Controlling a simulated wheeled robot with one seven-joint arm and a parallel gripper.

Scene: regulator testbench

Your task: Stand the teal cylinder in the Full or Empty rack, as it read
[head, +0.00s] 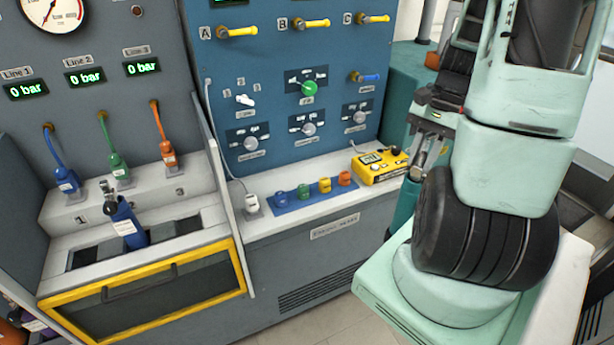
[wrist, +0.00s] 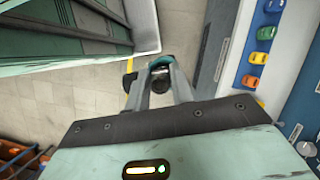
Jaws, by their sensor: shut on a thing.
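My gripper (head: 424,160) hangs at the right of the head view, in front of the bench's right end. It is shut on the teal cylinder (head: 403,212), whose body shows below the fingers, partly hidden by my own arm and base. In the wrist view, my gripper (wrist: 162,80) points down over the tiled floor. The teal cylinder (wrist: 162,61) shows there as a teal rim and dark valve top between the fingers. I cannot make out a rack marked Full or Empty in either view.
Three line displays read 0 bar. A yellow meter (head: 381,164) and a blue strip with coloured fittings (head: 315,192) sit on the bench. Orange items (wrist: 22,157) lie lower left in the wrist view.

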